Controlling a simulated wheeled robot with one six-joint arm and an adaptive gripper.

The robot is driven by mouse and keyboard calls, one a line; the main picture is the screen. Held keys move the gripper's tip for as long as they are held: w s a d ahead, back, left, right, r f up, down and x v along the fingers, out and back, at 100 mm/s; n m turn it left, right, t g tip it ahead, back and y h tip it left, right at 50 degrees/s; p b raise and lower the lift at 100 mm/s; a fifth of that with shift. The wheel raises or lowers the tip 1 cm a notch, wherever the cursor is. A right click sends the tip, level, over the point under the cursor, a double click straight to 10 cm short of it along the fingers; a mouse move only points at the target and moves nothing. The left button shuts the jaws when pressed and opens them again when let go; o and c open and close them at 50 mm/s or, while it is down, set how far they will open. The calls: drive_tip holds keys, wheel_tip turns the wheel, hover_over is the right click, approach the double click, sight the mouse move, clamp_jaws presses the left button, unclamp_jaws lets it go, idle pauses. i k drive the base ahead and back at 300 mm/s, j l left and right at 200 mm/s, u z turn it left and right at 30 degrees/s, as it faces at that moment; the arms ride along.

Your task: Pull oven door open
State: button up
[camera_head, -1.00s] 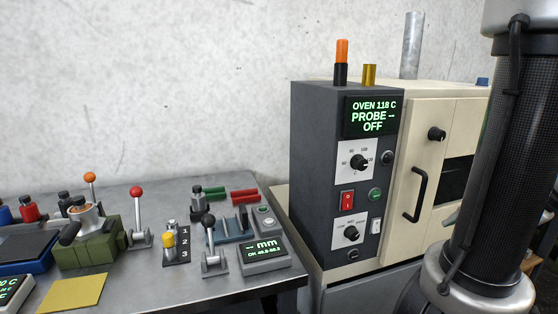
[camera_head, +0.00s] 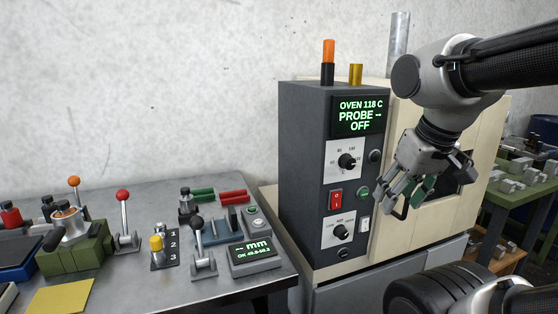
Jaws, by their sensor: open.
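The oven (camera_head: 405,125) is a cream cabinet with a dark grey control panel (camera_head: 300,170) on its left side. Its display (camera_head: 359,116) reads OVEN 118 C, PROBE --, OFF. The cream oven door (camera_head: 393,234) looks closed, with a dark window mostly behind my arm. My gripper (camera_head: 396,203) is open at the left part of the door, right at the black door handle (camera_head: 405,211). The handle is largely hidden by the gripper, and I cannot tell whether the fingers are around it or touch it.
A metal bench (camera_head: 100,202) on the left carries levers, a green vise (camera_head: 75,250) and a gauge with a display (camera_head: 252,252). A green table (camera_head: 520,178) with metal parts stands at the right. The wall behind is bare.

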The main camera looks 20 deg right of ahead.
sight(406, 229)
drive_tip(key=z, duration=1.35)
drive_tip(key=k+j+u, duration=0.15)
drive_tip(key=k+u, duration=0.15)
drive_tip(key=k, duration=0.05)
